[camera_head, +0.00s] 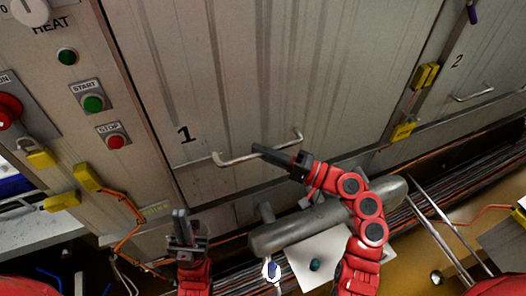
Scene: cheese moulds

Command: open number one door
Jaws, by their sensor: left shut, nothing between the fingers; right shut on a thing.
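The number one door (270,70) is a large grey metal panel with a black "1" near its lower left. Its bar handle (235,159) runs along the lower part of the door. My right gripper (262,151) is shut on the handle near its middle, and its fingers hide part of the bar. My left gripper (179,218) is shut and empty, below the door's lower left corner and apart from the handle. I cannot tell from this view whether the door stands slightly ajar.
The number two door (480,65), with its own handle, is at the right. Yellow latch blocks (425,76) sit between the doors. A control panel with a green start button (93,103) and red stop button (115,142) is at the left. A grey pipe (320,222) and cables run below.

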